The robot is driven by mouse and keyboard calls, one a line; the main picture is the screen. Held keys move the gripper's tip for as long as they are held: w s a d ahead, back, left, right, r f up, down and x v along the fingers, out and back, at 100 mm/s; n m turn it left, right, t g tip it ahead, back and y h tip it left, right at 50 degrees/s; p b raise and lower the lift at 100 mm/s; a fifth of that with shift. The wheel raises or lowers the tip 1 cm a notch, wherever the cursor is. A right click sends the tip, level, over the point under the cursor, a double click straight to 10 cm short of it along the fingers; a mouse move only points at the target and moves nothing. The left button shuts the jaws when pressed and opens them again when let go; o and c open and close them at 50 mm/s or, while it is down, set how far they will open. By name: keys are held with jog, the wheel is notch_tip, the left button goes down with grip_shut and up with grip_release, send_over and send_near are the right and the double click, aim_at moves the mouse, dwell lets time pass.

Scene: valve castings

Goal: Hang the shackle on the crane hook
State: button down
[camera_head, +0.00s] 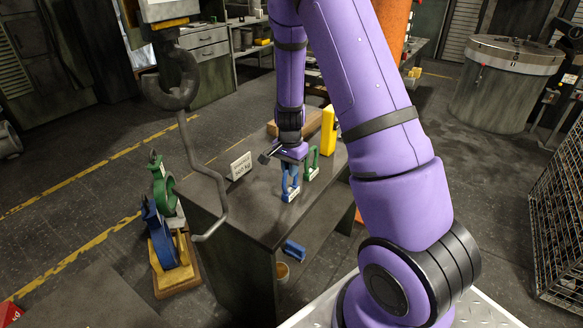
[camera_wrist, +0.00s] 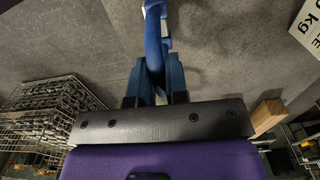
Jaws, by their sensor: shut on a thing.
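The blue shackle (camera_head: 290,184) stands upright at the near part of the dark bench top. My gripper (camera_head: 290,163) is over it from above, shut on its upper part. In the wrist view the blue shackle (camera_wrist: 153,42) runs between my two fingers, and its far end is cut off by the top edge. I cannot tell whether it still touches the bench. The dark grey crane hook (camera_head: 172,92) hangs at the upper left, apart from and higher than the shackle. A green shackle (camera_head: 312,164) stands just right of the blue one.
The bench (camera_head: 262,222) also bears a white weight sign (camera_head: 241,166) and a yellow block (camera_head: 328,131). Blue and green castings stand on a wooden base (camera_head: 176,278). A wire cage (camera_head: 560,215) stands right.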

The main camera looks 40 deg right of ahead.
jog(key=shift+f, duration=0.2)
jog(key=c, duration=1.1)
grip_release()
